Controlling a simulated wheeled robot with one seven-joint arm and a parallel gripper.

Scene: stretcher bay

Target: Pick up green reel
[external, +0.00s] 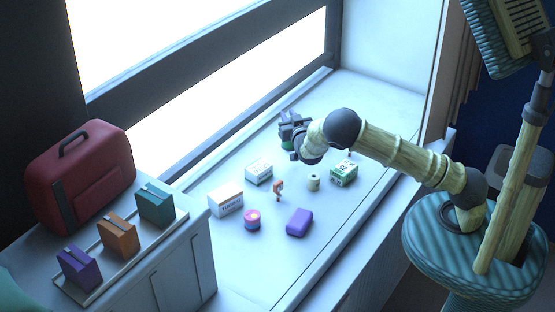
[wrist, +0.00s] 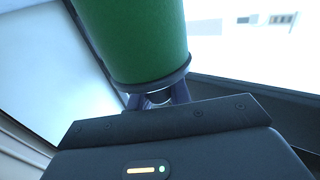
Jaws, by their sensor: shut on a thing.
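The green reel (wrist: 135,38) fills the upper middle of the wrist view, a large green cylinder with a dark rim at its near end. My gripper (wrist: 158,98) is shut on it at that rim. In the external view my gripper (external: 290,128) is above the far side of the white counter, close to the window.
The white counter (external: 330,235) bears white boxes (external: 226,201), a pink tin (external: 252,220), a purple block (external: 299,222), an orange item (external: 278,189), a small pale spool (external: 313,182) and a green-white box (external: 344,172). A red case (external: 80,175) stands left.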

